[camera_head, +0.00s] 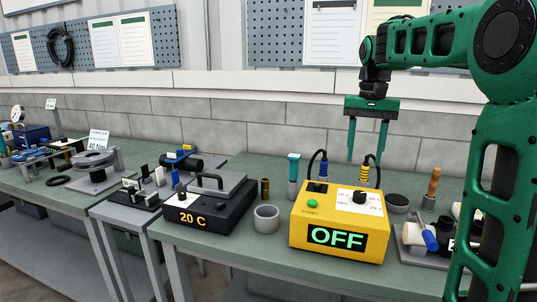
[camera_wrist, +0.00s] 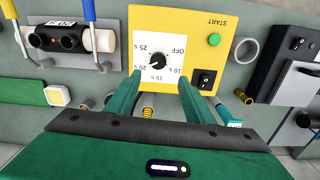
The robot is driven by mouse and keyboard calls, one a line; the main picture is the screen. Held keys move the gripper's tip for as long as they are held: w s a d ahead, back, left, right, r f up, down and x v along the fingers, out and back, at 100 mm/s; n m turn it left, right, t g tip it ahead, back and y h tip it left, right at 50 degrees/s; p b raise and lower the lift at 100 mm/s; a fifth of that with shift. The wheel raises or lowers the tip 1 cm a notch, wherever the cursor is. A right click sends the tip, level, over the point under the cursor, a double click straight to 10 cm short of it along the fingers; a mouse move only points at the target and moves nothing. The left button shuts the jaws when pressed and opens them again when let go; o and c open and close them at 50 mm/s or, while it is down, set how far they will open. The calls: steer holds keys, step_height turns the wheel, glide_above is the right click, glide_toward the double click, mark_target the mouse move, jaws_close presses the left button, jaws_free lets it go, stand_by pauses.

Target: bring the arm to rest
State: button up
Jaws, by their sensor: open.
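My gripper (camera_head: 368,140) is green, points down and is open with nothing between its fingers. It hangs above the back of the bench, behind and above a yellow box (camera_head: 298,236) whose display reads OFF. My green arm stands at the right of the head view. In the wrist view my gripper's fingers (camera_wrist: 160,92) reach toward the same yellow box (camera_wrist: 222,60), with its dial, green START button and black switch. The fingers look apart from the box, though the exact gap cannot be told.
A dark box reading 20 C (camera_head: 235,212) and a grey ring-shaped cup (camera_head: 266,218) stand left of the yellow box. A wooden-handled tool (camera_head: 433,184) stands to its right. Two cables rise behind the box, near my gripper. The air around the gripper looks clear.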

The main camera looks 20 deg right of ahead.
steer(key=s+a+f, duration=0.1)
steer(key=s+f, duration=0.5)
steer(key=s, duration=0.3)
steer(key=s+a+f, duration=0.1)
steer(key=s+f, duration=0.6)
steer(key=s, duration=0.3)
steer(key=s+a+f+n, duration=0.1)
steer(key=s+f, duration=0.5)
steer(key=s, duration=0.4)
steer(key=shift+f, duration=0.25)
